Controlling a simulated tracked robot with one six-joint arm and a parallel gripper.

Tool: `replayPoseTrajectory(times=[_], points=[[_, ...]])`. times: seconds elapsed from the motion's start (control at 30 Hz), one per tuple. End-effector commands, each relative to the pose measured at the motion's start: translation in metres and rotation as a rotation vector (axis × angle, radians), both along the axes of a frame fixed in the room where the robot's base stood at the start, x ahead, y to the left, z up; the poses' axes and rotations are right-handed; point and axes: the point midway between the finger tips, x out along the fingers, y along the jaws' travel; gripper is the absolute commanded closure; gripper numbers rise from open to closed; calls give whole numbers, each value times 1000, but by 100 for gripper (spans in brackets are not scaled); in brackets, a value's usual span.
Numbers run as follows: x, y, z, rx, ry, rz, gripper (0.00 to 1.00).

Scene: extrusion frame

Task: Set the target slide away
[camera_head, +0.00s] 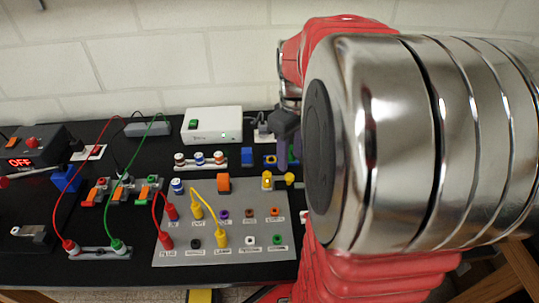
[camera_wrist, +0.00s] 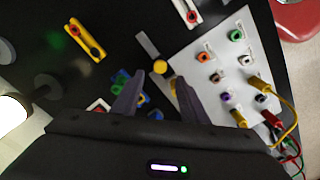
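No part is marked as the target slide, so I cannot tell for certain which one it is. A yellow round knob (camera_head: 290,178) sits at the right edge of the grey panel (camera_head: 180,256), beside a yellow block (camera_head: 267,180). The knob also shows in the wrist view (camera_wrist: 160,67), near a thin grey bar (camera_wrist: 147,45). My gripper (camera_head: 289,160) is above the panel's right edge. In the wrist view my gripper (camera_wrist: 159,77) is open, with the knob just ahead between the fingertips. Contact cannot be told. The right finger partly hides a yellow part.
The panel carries several coloured sockets and plugged red and yellow leads (camera_head: 197,212). Red and green cables (camera_head: 118,243) loop at the left. A white box (camera_head: 212,125) stands at the back. A yellow holder (camera_wrist: 86,40) lies on the black table. My arm hides the head view's right side.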

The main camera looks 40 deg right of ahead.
Motion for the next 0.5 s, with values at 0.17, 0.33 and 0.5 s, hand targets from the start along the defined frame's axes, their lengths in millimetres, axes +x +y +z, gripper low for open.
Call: replayPoseTrajectory(times=[0.17,0.33,0.5], points=[[-1,0,-29,2,4,0,60],[-1,0,-52,2,2,-1,60],[0,0,-65,0,0,-1,60]])
